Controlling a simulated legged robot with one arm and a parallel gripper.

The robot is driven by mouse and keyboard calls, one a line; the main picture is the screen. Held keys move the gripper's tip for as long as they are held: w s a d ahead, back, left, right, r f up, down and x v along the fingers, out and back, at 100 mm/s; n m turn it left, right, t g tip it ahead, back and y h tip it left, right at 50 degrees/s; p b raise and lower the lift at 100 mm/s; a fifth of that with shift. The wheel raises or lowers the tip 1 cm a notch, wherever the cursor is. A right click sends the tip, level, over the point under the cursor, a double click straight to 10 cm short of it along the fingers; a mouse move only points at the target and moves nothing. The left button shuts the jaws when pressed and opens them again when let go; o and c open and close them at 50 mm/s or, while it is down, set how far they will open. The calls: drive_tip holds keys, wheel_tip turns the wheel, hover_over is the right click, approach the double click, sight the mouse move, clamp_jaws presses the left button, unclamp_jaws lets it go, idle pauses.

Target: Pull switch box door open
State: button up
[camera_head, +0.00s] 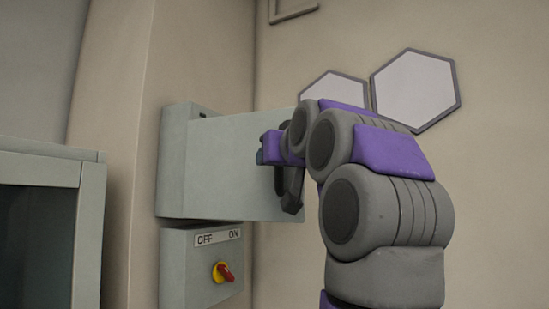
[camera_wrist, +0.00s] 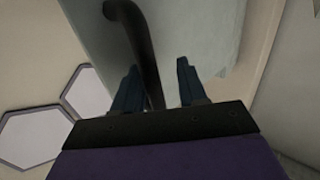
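The switch box (camera_head: 172,165) is a grey-green box on the wall in the head view. Its door (camera_head: 225,170) is a pale flat panel that reaches right, past the width of the lower box, and looks swung partly open. The door also fills the upper middle of the wrist view (camera_wrist: 205,35). A dark curved handle (camera_wrist: 143,45) stands on the door; its lower part shows below my gripper (camera_head: 268,148) in the head view. In the wrist view my gripper (camera_wrist: 156,90) is open, with the handle between its fingers, nearer the left one. Contact cannot be told.
Below the door is a lower box with an OFF/ON label (camera_head: 217,238) and a red and yellow rotary switch (camera_head: 222,272). A grey cabinet (camera_head: 90,230) stands at the left. Hexagonal panels (camera_head: 415,90) are on the right wall.

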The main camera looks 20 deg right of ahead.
drive_tip(key=s+a+b, duration=0.1)
drive_tip(key=s, duration=1.6)
drive_tip(key=shift+s+a+b, duration=0.15)
drive_tip(key=shift+a+b, duration=0.1)
drive_tip(key=shift+b, duration=0.05)
